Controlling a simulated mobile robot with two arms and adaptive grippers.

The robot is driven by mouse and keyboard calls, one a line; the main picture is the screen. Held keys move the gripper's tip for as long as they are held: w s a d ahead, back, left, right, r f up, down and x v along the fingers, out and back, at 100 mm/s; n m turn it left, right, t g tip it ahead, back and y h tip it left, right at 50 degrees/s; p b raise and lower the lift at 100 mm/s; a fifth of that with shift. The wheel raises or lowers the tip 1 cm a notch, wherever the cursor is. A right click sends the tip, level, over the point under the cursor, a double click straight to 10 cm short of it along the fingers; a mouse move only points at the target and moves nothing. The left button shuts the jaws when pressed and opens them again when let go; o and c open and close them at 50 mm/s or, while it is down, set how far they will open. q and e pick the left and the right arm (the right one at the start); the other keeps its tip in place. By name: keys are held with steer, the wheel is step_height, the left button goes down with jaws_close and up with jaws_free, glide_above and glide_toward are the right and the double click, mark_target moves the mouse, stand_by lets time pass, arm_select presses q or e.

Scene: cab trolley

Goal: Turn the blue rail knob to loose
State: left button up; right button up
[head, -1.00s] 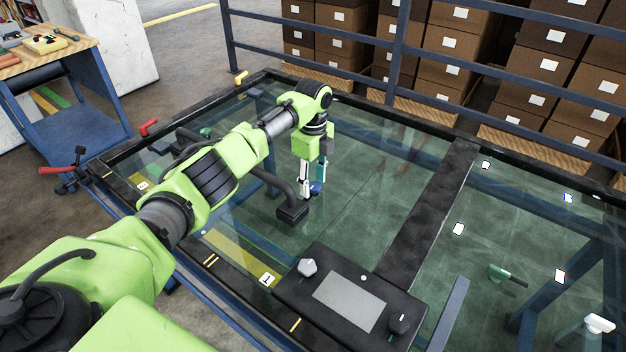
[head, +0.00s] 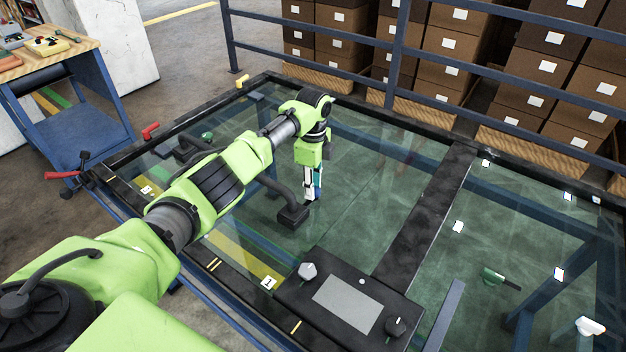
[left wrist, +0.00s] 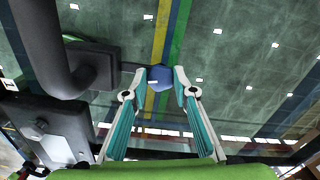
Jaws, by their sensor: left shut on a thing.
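The blue rail knob (left wrist: 160,75) shows in the left wrist view at the end of a short dark arm, with a small white mark on it. My left gripper (left wrist: 159,84) has one finger on each side of the knob and is shut on it. In the head view my left gripper (head: 313,196) points down beside the black curved rail (head: 281,192), and its fingers mostly hide the knob. My right gripper is in neither view.
A black console (head: 350,303) with a grey panel and knobs is close in front of the gripper. A black beam (head: 427,215) crosses the glass to the right. A red-handled lever (head: 62,175) and a blue trolley (head: 75,130) stand at left.

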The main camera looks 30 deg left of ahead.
arm_select(q)
steer(key=n+p, duration=0.2)
steer(key=shift+s+r+n, duration=0.1)
steer(key=shift+r+n, duration=0.1)
steer(key=shift+n, duration=0.2)
steer(key=n+p, duration=0.2)
steer(key=shift+n, duration=0.4)
steer(key=n+p, duration=0.2)
steer(key=n, duration=0.1)
steer(key=shift+d+f+n, duration=0.1)
steer(key=shift+n, duration=0.2)
steer(key=n+p, duration=0.1)
steer(key=n, duration=0.1)
steer(key=shift+n, duration=0.3)
steer(key=n+p, duration=0.1)
steer(key=n, duration=0.1)
steer(key=shift+s+d+n, duration=0.1)
steer(key=shift+n, duration=0.3)
steer(key=n, duration=0.3)
steer(key=shift+n+p, duration=0.3)
steer(key=shift+p, duration=0.1)
steer(key=n, duration=0.3)
steer(key=shift+d+n, duration=0.1)
steer(key=shift+n, duration=0.2)
steer(key=shift+n+p, duration=0.3)
steer(key=shift+n, duration=1.5)
